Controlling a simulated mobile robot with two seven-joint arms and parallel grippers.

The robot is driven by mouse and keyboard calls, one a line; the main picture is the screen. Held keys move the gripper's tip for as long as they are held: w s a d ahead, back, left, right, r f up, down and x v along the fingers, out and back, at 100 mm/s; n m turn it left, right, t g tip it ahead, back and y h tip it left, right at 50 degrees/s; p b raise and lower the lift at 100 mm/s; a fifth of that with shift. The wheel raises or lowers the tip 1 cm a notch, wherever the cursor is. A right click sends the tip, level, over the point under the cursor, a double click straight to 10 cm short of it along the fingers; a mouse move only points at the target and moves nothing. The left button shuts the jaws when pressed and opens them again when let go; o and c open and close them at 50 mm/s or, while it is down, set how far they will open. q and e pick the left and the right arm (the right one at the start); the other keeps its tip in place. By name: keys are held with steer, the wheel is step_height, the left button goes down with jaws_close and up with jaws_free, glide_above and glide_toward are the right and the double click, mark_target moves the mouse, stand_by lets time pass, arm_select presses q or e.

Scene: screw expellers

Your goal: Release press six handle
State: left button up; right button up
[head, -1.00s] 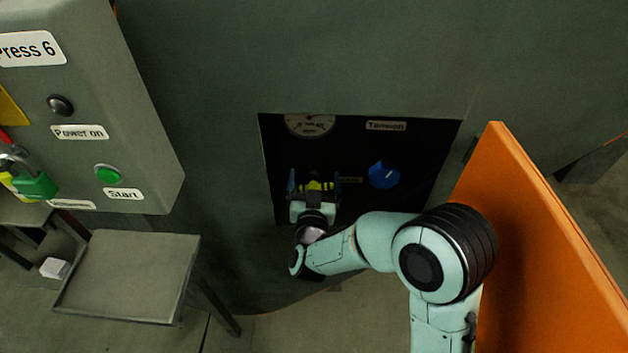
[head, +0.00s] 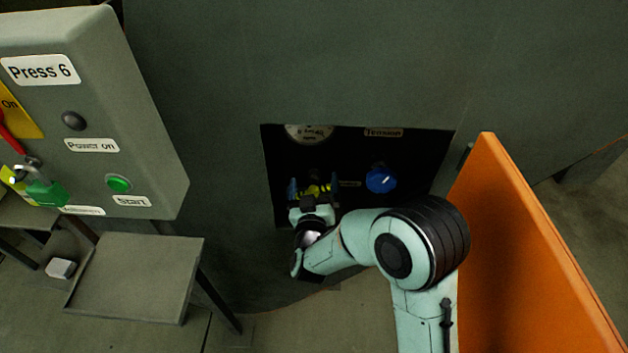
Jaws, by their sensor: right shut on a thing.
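The press six cabinet carries a control box labelled Press 6 (head: 150,150) at the left. A dark recess (head: 420,160) in the cabinet holds a gauge, a blue knob and a yellow-and-black handle (head: 314,190). My right gripper (head: 312,190) reaches into the recess and is shut on this handle. Its blue-tipped fingers stand on either side of the handle, and my wrist hides its lower part. My left gripper is not in view.
An orange door (head: 530,250) stands open at the right, close beside my right arm. The blue knob (head: 381,179) sits right of the handle, and the gauge (head: 309,133) above. A grey tray (head: 135,280) and a green padlock (head: 47,193) are at the left.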

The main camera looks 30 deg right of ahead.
steer(key=shift+n+p, duration=0.6)
steer(key=shift+n, duration=0.4)
steer(key=n+p, duration=0.2)
steer(key=n, duration=0.1)
steer(key=shift+n, duration=0.3)
steer(key=n+p, duration=0.2)
steer(key=n, duration=0.1)
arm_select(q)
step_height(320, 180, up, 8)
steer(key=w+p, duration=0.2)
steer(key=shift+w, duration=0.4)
arm_select(e)
steer(key=shift+s+f+n, duration=0.1)
steer(key=shift+n, duration=1.5)
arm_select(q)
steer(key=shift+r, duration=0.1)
arm_select(e)
steer(key=o, duration=0.6)
steer(key=shift+c, duration=0.2)
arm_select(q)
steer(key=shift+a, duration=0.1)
